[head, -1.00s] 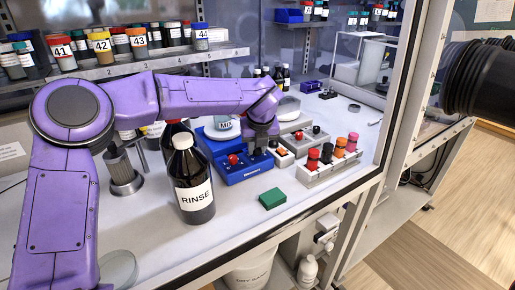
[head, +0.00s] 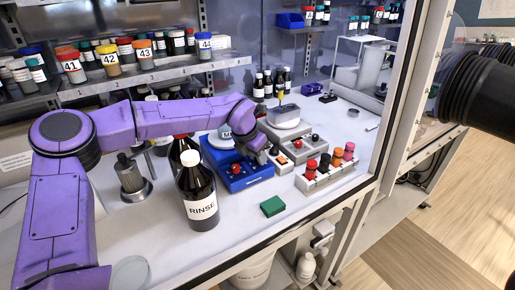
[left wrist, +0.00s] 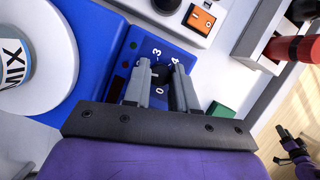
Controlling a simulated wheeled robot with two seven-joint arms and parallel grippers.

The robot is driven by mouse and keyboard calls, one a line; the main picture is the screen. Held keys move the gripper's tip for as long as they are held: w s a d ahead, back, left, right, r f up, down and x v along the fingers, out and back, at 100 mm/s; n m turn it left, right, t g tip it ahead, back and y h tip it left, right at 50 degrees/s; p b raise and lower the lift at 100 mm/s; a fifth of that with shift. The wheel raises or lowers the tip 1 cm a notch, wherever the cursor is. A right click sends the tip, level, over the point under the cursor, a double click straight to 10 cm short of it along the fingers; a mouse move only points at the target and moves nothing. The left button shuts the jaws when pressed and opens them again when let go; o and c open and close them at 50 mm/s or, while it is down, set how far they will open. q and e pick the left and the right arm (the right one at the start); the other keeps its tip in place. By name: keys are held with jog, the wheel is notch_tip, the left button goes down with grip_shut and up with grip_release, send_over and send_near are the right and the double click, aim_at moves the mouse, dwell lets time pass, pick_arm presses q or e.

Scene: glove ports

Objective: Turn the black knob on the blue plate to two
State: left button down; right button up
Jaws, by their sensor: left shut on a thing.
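My left gripper (head: 262,158) is over the plate's front right corner. In the left wrist view its grey fingers (left wrist: 160,88) are shut on the black knob (left wrist: 161,73), one on each side. The figures 0, 3 and 4 show around the knob; the fingers hide part of the dial. I cannot read the knob's pointer. My right gripper (left wrist: 290,146) is small and dark at the lower right.
A RINSE bottle (head: 203,208) stands just left of the plate. A grey unit (head: 297,152) and a rack of coloured-cap vials (head: 318,177) are close on the right. A green block (head: 272,206) lies in front. The bench is clear around the block.

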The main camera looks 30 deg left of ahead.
pick_arm(q)
jog(key=shift+a+m+h+p, duration=0.1)
jog(key=shift+m+h+p, duration=0.3)
jog(key=shift+m+p, duration=0.7)
pick_arm(e)
jog(key=shift+r, duration=1.3)
pick_arm(q)
jog(key=c, duration=0.9)
grip_release()
jog(key=b+v, duration=0.2)
jog(key=v, duration=0.8)
jog(key=shift+r+b, duration=0.3)
jog(key=shift+b, duration=0.05)
pick_arm(e)
jog(key=shift+f, duration=1.25)
pick_arm(q)
jog(key=shift+w, duration=0.1)
jog(key=shift+m, duration=0.3)
